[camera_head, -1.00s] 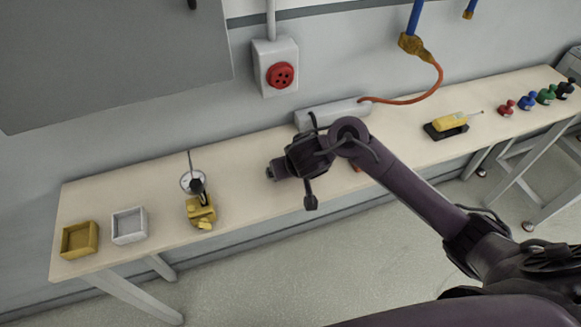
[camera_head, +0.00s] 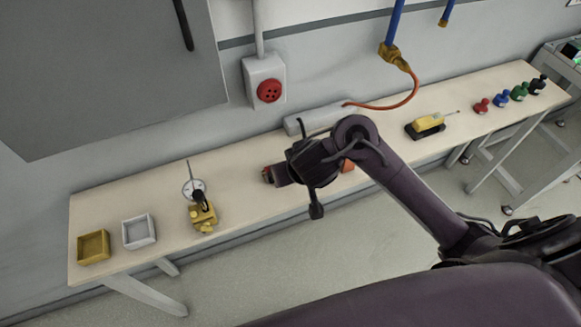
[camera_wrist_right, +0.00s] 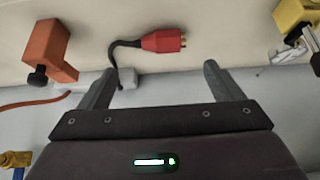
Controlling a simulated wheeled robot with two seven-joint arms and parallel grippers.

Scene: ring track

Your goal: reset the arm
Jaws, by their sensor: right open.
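My right arm comes in from the right in the head view, and its gripper (camera_head: 279,176) hangs over the middle of the bench. In the right wrist view the gripper (camera_wrist_right: 157,80) has its two fingers wide apart with nothing between them. A red plug (camera_wrist_right: 163,41) on a black cable lies on the bench beyond the fingertips. It shows partly beside the gripper in the head view (camera_head: 267,173). My left gripper is not in view.
The bench (camera_head: 245,185) carries a yellow tray (camera_head: 93,247), a white tray (camera_head: 139,232), a yellow gauge stand (camera_head: 203,217), an orange block (camera_wrist_right: 47,50), a yellow tool (camera_head: 428,122) and several coloured bottles at right.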

